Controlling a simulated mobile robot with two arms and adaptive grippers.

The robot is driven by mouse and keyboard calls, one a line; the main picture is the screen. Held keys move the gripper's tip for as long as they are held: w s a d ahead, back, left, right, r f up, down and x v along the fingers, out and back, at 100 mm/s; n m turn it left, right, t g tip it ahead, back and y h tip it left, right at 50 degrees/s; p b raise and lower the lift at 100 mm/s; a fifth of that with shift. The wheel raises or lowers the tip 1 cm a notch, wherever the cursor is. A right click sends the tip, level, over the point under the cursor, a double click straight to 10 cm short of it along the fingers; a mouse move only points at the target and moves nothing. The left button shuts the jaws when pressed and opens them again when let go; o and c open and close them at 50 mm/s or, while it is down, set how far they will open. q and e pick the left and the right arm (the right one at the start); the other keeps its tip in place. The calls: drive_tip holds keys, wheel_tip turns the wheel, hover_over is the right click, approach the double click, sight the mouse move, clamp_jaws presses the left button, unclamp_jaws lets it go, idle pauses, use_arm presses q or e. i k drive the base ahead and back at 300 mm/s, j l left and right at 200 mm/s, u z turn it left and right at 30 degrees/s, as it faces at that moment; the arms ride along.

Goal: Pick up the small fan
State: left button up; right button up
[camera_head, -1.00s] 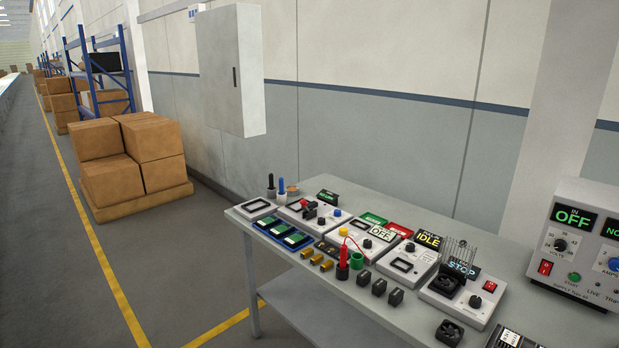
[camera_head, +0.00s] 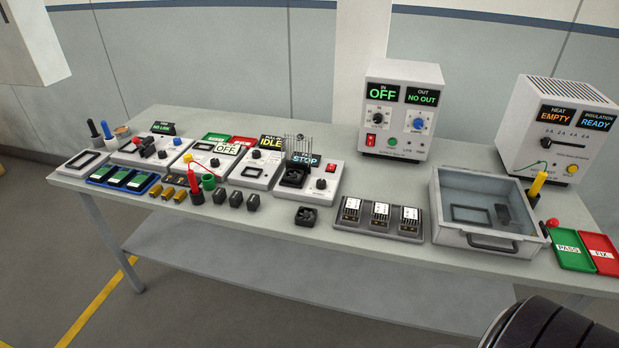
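The small fan (camera_head: 306,216) is a black square unit lying on the front part of the grey table (camera_head: 350,262), just in front of the white station with the blue STOP label. Another black fan-like part (camera_head: 292,176) sits on that station (camera_head: 312,190), below a wire guard. The loose fan stands apart from its neighbours, with nothing on it. Neither of my grippers shows. A dark rounded part at the bottom right edge appears to be mine.
Small black blocks (camera_head: 236,199) lie left of the fan. A tray with several white-topped modules (camera_head: 380,217) is to its right, then an open grey bin (camera_head: 484,213). Two powered boxes (camera_head: 402,108) (camera_head: 560,130) stand behind. The table's front edge beside the fan is clear.

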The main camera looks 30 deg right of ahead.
sight(297, 177)
drive_tip(key=i+z, duration=0.1)
drive_tip(key=z, duration=0.3)
drive_tip(key=i+j+z, duration=0.1)
drive_tip(key=z, duration=0.3)
drive_tip(key=i+j+z, duration=0.1)
drive_tip(key=z, duration=0.35)
drive_tip(key=j+z, duration=0.2)
drive_tip(key=z, duration=0.2)
drive_tip(key=j+z, duration=0.15)
drive_tip(key=z, duration=0.25)
drive_tip(key=i+j, duration=0.05)
